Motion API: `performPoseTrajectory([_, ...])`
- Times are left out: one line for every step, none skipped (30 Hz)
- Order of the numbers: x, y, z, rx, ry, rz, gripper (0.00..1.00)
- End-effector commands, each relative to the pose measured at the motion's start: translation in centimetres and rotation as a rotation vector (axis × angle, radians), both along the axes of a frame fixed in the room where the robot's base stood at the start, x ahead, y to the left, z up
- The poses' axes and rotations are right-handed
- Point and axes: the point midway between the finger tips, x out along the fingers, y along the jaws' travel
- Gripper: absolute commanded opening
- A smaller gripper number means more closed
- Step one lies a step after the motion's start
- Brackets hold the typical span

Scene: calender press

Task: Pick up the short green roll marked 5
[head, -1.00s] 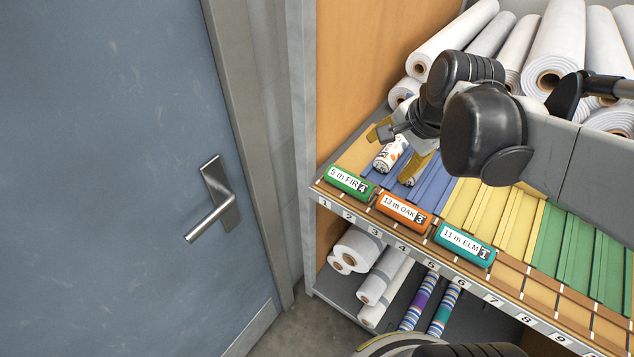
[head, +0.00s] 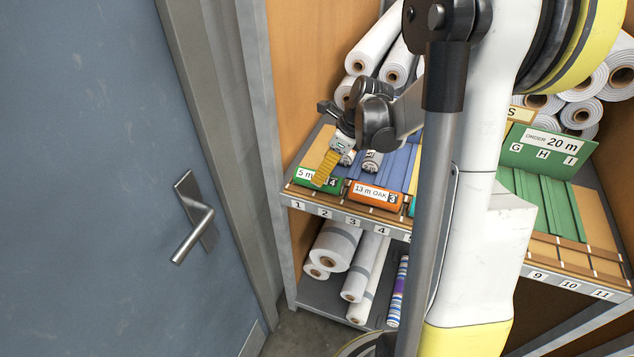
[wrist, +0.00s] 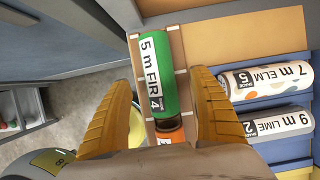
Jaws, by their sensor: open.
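The short green roll (head: 310,182), labelled "5 m FIR" with a 4 on its end, lies at the left end of the shelf's front edge. It also shows in the wrist view (wrist: 154,65). My gripper (wrist: 160,80) is open, with its yellow fingers on either side of the green roll and apart from it in that view. In the head view my gripper (head: 328,165) is over the roll, and one finger covers part of its label. I cannot tell how high the fingers are above it.
An orange roll (head: 375,194), "13 m OAK", lies just right of the green one. Two patterned white rolls, "7 m ELM" (wrist: 268,80) and "9 m LIME" (wrist: 278,122), lie behind on blue slats. The grey door (head: 90,180) stands to the left. My arm hides the shelf's middle.

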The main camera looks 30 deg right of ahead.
Motion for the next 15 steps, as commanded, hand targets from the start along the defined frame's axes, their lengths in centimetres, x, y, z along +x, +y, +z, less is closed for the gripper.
performPoseTrajectory([0.1, 0.1, -0.4, 0.0, 0.0, 0.0, 0.72])
performPoseTrajectory([0.1, 0.1, -0.6, 0.0, 0.0, 0.0, 0.72])
performPoseTrajectory([0.2, 0.2, -1.0, 0.0, 0.0, 0.0, 0.72])
performPoseTrajectory([0.2, 0.2, -1.4, 0.0, 0.0, 0.001, 0.72])
performPoseTrajectory([0.3, 0.3, -1.9, 0.0, 0.0, 0.001, 0.72])
performPoseTrajectory([0.4, 0.4, -2.6, 0.0, 0.0, 0.001, 0.72])
performPoseTrajectory([0.5, 0.5, -3.1, 0.0, 0.0, 0.001, 0.72])
performPoseTrajectory([0.6, 0.6, -3.6, 0.0, 0.0, 0.001, 0.72])
performPoseTrajectory([0.8, 0.8, -4.2, -0.001, 0.0, 0.002, 0.72])
performPoseTrajectory([1.0, 0.9, -4.5, -0.001, 0.0, 0.002, 0.72])
performPoseTrajectory([1.1, 1.0, -4.8, -0.001, 0.0, 0.002, 0.72])
performPoseTrajectory([1.1, 1.1, -5.0, -0.001, 0.0, 0.002, 0.72])
performPoseTrajectory([1.2, 1.1, -5.0, -0.001, 0.0, 0.002, 0.72])
performPoseTrajectory([1.2, 1.1, -5.0, -0.001, 0.001, 0.001, 0.72])
performPoseTrajectory([1.2, 1.1, -5.0, -0.001, 0.001, 0.001, 0.72])
